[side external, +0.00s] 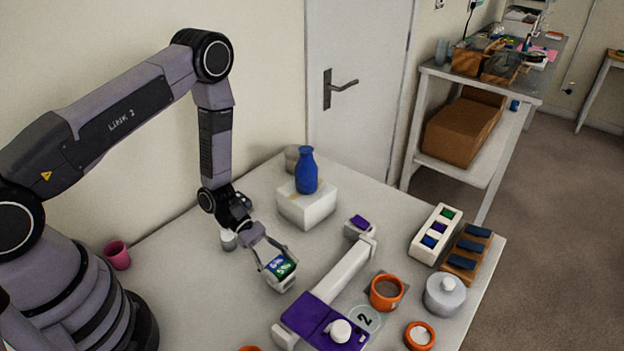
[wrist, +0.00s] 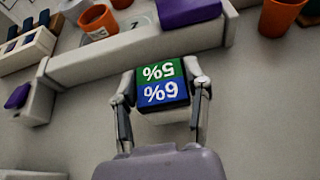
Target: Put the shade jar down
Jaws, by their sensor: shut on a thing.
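The shade jar (side external: 284,282) is a small pale block-like jar with a top label, half green reading "5%" and half blue reading "6%". My gripper (side external: 276,261) is shut on it, one finger on each side. In the wrist view the jar (wrist: 162,88) sits between the fingertips of my gripper (wrist: 160,95), its label upside down. The jar is low over the bare table, left of the long white bar. Whether its base touches the table cannot be told.
The white bar (side external: 345,272) carries a purple block (side external: 318,318) at its near end. A white rack (side external: 435,236) with coloured squares, a wooden rack (side external: 466,253), an orange cup (side external: 386,292) and a grey pot (side external: 445,295) stand right.

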